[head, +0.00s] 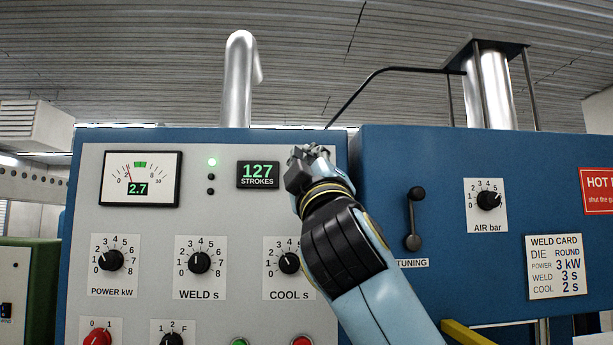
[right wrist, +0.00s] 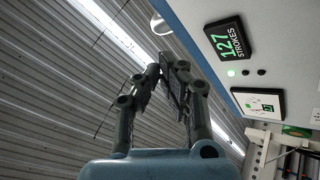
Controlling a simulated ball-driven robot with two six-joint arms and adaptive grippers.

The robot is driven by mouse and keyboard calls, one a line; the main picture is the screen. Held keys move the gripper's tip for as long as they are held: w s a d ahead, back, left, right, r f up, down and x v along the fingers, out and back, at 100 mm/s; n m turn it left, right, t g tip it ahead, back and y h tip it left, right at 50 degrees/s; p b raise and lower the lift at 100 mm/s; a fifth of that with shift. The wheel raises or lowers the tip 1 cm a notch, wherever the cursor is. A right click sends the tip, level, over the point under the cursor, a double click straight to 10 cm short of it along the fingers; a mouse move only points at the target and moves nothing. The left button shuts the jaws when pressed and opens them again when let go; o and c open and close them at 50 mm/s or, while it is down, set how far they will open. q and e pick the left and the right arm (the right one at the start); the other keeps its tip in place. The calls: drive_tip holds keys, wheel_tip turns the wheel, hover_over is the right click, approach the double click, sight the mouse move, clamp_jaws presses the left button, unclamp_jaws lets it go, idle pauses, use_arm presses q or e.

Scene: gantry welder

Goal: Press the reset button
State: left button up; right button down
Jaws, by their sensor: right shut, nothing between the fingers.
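The grey control panel (head: 215,230) carries a black stroke counter (head: 258,175) reading 127 in green; the counter also shows in the right wrist view (right wrist: 226,39). I see no button labelled reset; my right gripper and forearm cover the panel area right of the counter. My right gripper (head: 310,153) is shut and empty, in front of the panel's upper right corner. Its closed fingers also show in the right wrist view (right wrist: 167,72), apart from the counter there. Whether the fingertips touch anything, I cannot tell. My left gripper is out of view.
A power meter (head: 140,178) and lit green lamp (head: 212,162) are left of the counter. Knobs for power (head: 111,260), weld (head: 199,261) and cool (head: 289,262) sit below. Green (head: 240,342) and red (head: 302,341) buttons show at the bottom. A tuning lever (head: 414,218) projects at right.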

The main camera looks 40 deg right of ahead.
use_arm(q)
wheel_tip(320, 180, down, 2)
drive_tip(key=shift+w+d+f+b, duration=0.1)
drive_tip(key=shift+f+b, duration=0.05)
drive_tip(key=shift+b, duration=1)
use_arm(e)
drive_tip(key=w+d, duration=0.5)
drive_tip(key=w, duration=0.2)
drive_tip(key=shift+d, duration=0.4)
drive_tip(key=shift+s, duration=0.1)
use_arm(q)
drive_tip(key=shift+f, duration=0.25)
use_arm(e)
drive_tip(key=shift+w+d, duration=0.25)
drive_tip(key=shift+w, duration=0.1)
use_arm(q)
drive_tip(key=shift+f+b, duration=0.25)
drive_tip(key=shift+b, duration=0.25)
use_arm(e)
drive_tip(key=shift+w+d, duration=0.3)
drive_tip(key=shift+w, duration=0.05)
idle(0.4)
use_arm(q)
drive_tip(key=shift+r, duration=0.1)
use_arm(e)
drive_tip(key=shift+s+a, duration=0.55)
drive_tip(key=shift+s, duration=0.15)
